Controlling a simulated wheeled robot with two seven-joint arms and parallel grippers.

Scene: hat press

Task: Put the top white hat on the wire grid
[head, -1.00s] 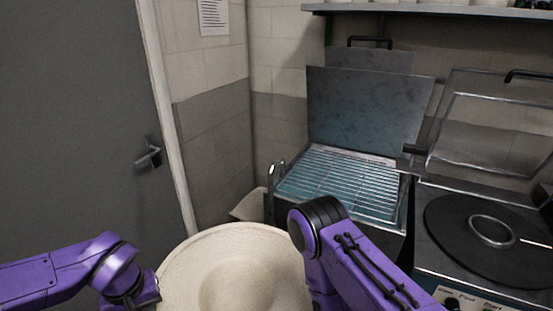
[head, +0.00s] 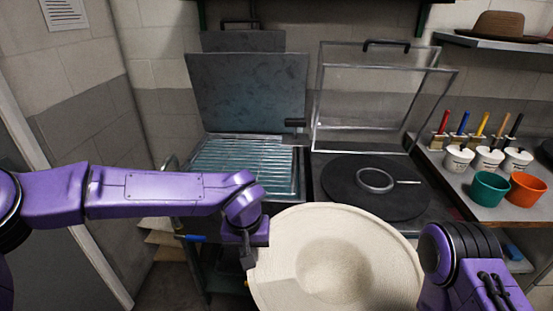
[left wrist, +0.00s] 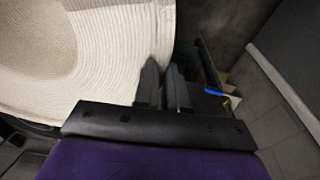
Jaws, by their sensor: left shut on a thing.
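The white hat (head: 335,265) is held in front of me, its wide brim and rounded crown facing up. My left gripper (head: 248,258) is shut on the left edge of the brim; the left wrist view also shows the hat (left wrist: 110,65) at the fingers (left wrist: 163,88). The wire grid (head: 240,168) lies in the open steamer at the left, beyond my left arm, with no hat on it. My right arm is at the right edge of the hat; its gripper is hidden.
The steamer's lid (head: 245,95) stands raised behind the grid. A round black press plate (head: 350,195) with a ring (head: 375,180) is to its right. Cups (head: 489,188) and brushes (head: 460,130) stand on a counter at the right. A brown hat (head: 498,24) sits on a shelf.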

